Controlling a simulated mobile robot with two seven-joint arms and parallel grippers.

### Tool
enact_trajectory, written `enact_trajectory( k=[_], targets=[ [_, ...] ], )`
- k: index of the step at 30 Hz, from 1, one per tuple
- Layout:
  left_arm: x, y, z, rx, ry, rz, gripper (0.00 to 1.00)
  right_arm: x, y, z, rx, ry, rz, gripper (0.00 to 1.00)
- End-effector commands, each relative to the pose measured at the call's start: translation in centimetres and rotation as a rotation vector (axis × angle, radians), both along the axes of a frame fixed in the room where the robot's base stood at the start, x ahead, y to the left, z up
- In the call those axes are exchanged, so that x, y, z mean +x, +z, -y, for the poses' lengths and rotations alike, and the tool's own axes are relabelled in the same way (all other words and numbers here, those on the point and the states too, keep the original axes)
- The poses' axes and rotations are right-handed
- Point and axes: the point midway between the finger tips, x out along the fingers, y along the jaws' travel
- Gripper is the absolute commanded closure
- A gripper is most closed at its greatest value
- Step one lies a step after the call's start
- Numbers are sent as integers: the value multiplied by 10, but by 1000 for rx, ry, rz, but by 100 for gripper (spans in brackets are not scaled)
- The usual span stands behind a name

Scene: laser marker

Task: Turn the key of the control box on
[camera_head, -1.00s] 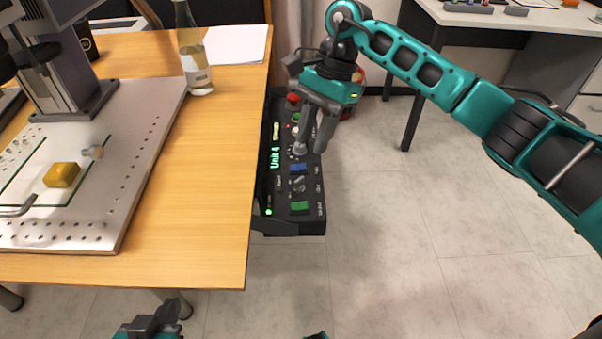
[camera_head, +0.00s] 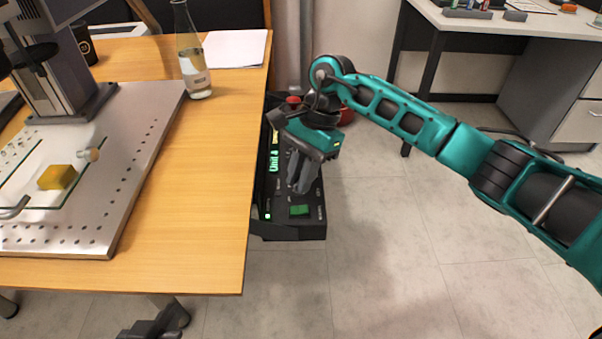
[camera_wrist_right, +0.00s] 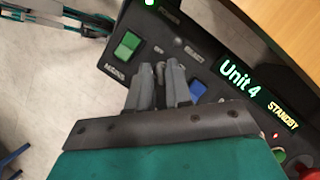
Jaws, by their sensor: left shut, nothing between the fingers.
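The black control box (camera_head: 291,228) hangs at the table's right edge, with a lit "Unit 4" and "STANDBY" display (camera_wrist_right: 255,90). Its key switch lies between the green button (camera_wrist_right: 127,45) and the blue button (camera_wrist_right: 197,89). My right gripper (camera_head: 300,187) points down over this spot. In the right wrist view its fingers (camera_wrist_right: 161,72) are close together with a narrow grey piece between them, which may be the key. Whether they grip it is unclear, and the fingers hide the switch. My left gripper (camera_head: 150,332) is shut and empty at the bottom edge.
The wooden table (camera_head: 205,180) carries a metal plate (camera_head: 140,165) with a yellow block (camera_head: 57,177), a bottle (camera_head: 192,60) and paper (camera_head: 236,48). The table edge runs close beside the box. The floor right of the box is clear.

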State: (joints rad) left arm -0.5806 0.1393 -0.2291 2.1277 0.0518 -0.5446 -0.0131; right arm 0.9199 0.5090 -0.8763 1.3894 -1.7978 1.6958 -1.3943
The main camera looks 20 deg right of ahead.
Motion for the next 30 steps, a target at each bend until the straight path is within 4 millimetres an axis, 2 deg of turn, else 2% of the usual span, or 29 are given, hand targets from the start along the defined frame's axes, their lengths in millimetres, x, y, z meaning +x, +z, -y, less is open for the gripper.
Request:
enact_trajectory(
  k=[1, 6, 20, 30],
  targets=[
    [0, -1, 0, 0, 0, -1, 100, 0, 0, 0, 0, 0, 0, 86],
    [0, -3, -1, 3, 0, -5, 100, 0, 0, 0, 0, 0, 0, 100],
    [0, -4, -3, 8, 1, -7, 100, 0, 1, 0, 0, -22, 1, 100],
    [0, 2, -3, 8, 2, -1, 100, -2, 1, 2, -1, -210, 0, 100]
  ],
)
